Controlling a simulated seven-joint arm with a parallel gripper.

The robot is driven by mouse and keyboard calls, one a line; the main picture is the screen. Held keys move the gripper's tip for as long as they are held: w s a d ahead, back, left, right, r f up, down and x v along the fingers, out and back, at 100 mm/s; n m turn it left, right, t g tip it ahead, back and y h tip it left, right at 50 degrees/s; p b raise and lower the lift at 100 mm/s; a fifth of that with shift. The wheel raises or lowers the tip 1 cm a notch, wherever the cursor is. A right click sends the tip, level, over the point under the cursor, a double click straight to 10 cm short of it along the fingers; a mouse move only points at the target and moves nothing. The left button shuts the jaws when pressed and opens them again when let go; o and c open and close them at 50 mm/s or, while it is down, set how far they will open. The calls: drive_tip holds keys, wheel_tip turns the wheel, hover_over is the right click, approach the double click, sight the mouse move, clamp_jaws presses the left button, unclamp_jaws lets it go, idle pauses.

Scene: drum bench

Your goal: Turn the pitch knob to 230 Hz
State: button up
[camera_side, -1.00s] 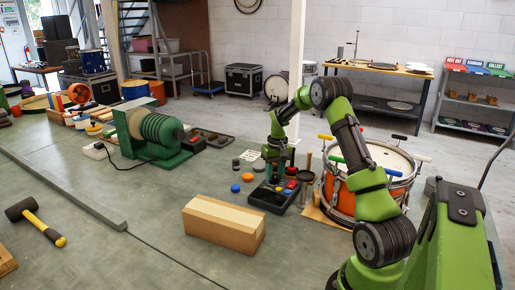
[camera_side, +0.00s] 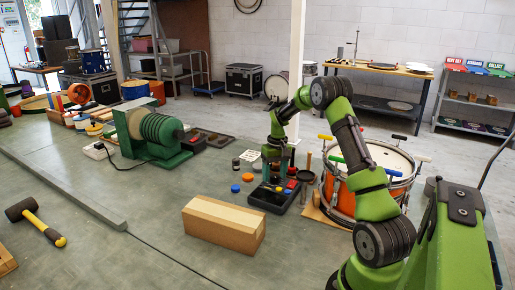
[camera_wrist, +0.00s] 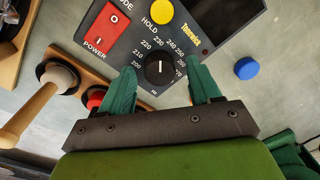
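The pitch knob (camera_wrist: 160,69) is round and black with a white line, on a dark tuner box (camera_wrist: 205,25) with a numbered dial. The line points upward in the wrist view, near the 230 mark. My gripper (camera_wrist: 160,67) is open, its green fingers apart on the left and right of the knob in that view. No finger visibly touches the knob, and the height gap cannot be told. In the side view my gripper (camera_side: 273,172) is over the box (camera_side: 268,198), hiding part of it and the knob.
The box has a red power switch (camera_wrist: 112,22) and a yellow HOLD button (camera_wrist: 162,11). A blue cap (camera_wrist: 247,68) and a wooden-handled tool (camera_wrist: 40,100) lie near it. A wooden block (camera_side: 224,224) stands in front and an orange drum (camera_side: 342,199) to the right.

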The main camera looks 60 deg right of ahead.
sight(276, 177)
wheel_tip(276, 177, up, 17)
drive_tip(key=shift+s+d, duration=0.3)
drive_tip(key=shift+d, duration=0.1)
drive_tip(key=shift+f, duration=0.1)
drive_tip(key=s+a+r+t, duration=0.1)
drive_tip(key=s+a+t, duration=0.1)
drive_tip(key=a, duration=0.8)
drive_tip(key=s+a+r+t, duration=0.1)
drive_tip(key=s+a+r, duration=0.1)
drive_tip(key=a, duration=0.9)
drive_tip(key=s+a+n+t, duration=0.1)
drive_tip(key=s+a+t, duration=0.1)
drive_tip(key=s+a, duration=0.3)
drive_tip(key=s+a+n+t+y, duration=0.1)
drive_tip(key=s+a, duration=0.4)
drive_tip(key=a, duration=0.5)
drive_tip(key=shift+a+r+n+t+y, duration=0.3)
drive_tip(key=shift+a+r+n+t, duration=0.1)
drive_tip(key=shift+n, duration=0.1)
drive_tip(key=shift+c, duration=0.2)
